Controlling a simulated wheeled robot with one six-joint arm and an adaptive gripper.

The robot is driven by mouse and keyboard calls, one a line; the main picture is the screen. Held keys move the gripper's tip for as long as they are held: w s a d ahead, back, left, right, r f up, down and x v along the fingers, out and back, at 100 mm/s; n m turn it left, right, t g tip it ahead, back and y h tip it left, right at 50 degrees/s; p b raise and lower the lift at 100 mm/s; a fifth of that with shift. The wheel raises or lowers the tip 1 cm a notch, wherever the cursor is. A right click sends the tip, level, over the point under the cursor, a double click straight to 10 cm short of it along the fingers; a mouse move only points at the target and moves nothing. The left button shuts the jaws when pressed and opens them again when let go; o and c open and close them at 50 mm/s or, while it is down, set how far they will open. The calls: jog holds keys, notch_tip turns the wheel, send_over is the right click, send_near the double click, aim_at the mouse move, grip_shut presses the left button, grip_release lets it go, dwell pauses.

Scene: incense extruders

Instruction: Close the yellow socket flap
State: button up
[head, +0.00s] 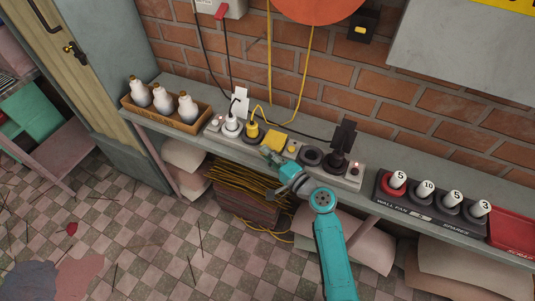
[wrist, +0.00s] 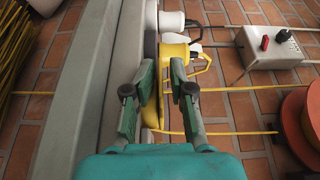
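The yellow socket flap (head: 277,142) is a square yellow plate on the grey socket strip on the bench, right of a yellow plug (head: 252,131). It looks low and nearly flat; I cannot tell whether it is fully down. My gripper (head: 268,155) is at the strip's front edge, just in front of the flap. In the wrist view my gripper (wrist: 162,76) has its fingers apart with nothing held between them. The yellow plug (wrist: 175,54) shows ahead of the fingertips. A yellow edge (wrist: 150,117) shows by the left finger, partly hidden; contact is unclear.
A white plug (head: 231,124) with a raised white flap (head: 240,102) stands left, and a black plug (head: 337,160) with a raised black flap (head: 345,134) right. A wooden tray of bottles (head: 165,118) and a dark weight rack (head: 430,208) flank the strip. Cords hang behind.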

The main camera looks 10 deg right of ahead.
jog(key=v, duration=0.8)
jog(key=shift+a, duration=0.1)
dwell(0.4)
jog(key=s+d+f+n+g+h, duration=0.1)
jog(key=s+f+h, duration=0.35)
jog(key=s, duration=0.75)
jog(key=s+d+f+n+g+h, duration=0.15)
jog(key=s+f+h, duration=0.3)
jog(key=s, duration=0.65)
jog(key=s+d+r+n+t, duration=0.1)
jog(key=s+r+n+t, duration=0.1)
jog(key=s+r+n, duration=0.7)
jog(key=s+r, duration=0.5)
jog(key=s, duration=0.4)
jog(key=shift+s+h, duration=0.2)
jog(key=shift+h, duration=0.1)
jog(key=shift+d, duration=0.1)
